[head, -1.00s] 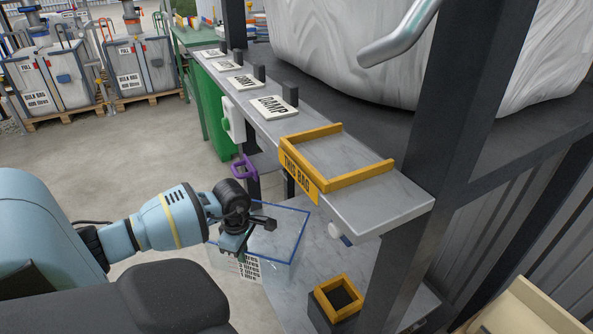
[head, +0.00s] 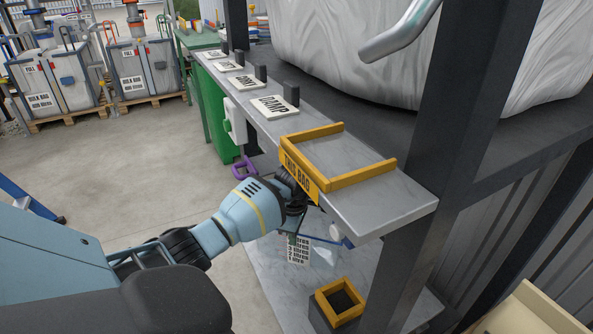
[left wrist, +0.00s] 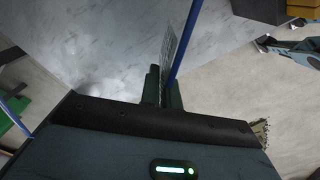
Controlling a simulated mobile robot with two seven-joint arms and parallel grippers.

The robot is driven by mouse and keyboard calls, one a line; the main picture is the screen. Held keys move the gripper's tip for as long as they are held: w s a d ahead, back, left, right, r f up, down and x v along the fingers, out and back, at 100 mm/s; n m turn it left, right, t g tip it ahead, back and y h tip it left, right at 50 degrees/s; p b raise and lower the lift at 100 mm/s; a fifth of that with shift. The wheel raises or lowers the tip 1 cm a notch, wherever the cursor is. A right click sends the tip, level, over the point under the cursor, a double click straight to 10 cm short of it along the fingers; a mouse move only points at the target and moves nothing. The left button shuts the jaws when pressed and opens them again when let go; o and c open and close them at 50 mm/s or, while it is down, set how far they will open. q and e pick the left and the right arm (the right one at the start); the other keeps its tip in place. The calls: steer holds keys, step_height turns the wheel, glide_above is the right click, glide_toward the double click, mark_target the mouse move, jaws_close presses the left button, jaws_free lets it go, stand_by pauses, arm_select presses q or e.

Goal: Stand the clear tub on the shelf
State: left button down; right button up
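The clear tub (head: 298,250) has a blue rim and a printed litre-scale label. It hangs from my left gripper (head: 293,229), low beside the shelf's front edge. Its upper part is partly hidden by the gripper and the shelf. In the left wrist view, the fingers (left wrist: 164,92) are shut on the tub's wall, with the blue rim (left wrist: 186,42) running between them. The grey marbled shelf (head: 375,205) carries a yellow three-sided frame (head: 362,173) labelled THIS BAG; the space inside it is empty. My right gripper is not in view.
Label plates, including DAMP (head: 275,107), and dark upright blocks line the shelf to the left. Below is a lower marbled surface with a yellow-rimmed square holder (head: 322,303).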

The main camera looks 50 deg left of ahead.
arm_select(q)
steer(key=shift+w+f, duration=0.25)
steer(key=shift+f, duration=0.6)
steer(key=shift+w+f, duration=0.2)
steer(key=shift+f, duration=0.6)
steer(key=shift+f+b, duration=0.1)
steer(key=shift+b, duration=0.2)
steer(key=c, duration=2)
jaws_free()
steer(key=shift+s+f, duration=0.1)
steer(key=shift+f, duration=0.05)
steer(key=shift+c, duration=0.2)
steer(key=o, duration=0.4)
steer(key=shift+d, duration=0.1)
step_height(320, 180, up, 12)
steer(key=p, duration=0.1)
steer(key=shift+r+p, duration=0.2)
steer(key=shift+p, duration=0.1)
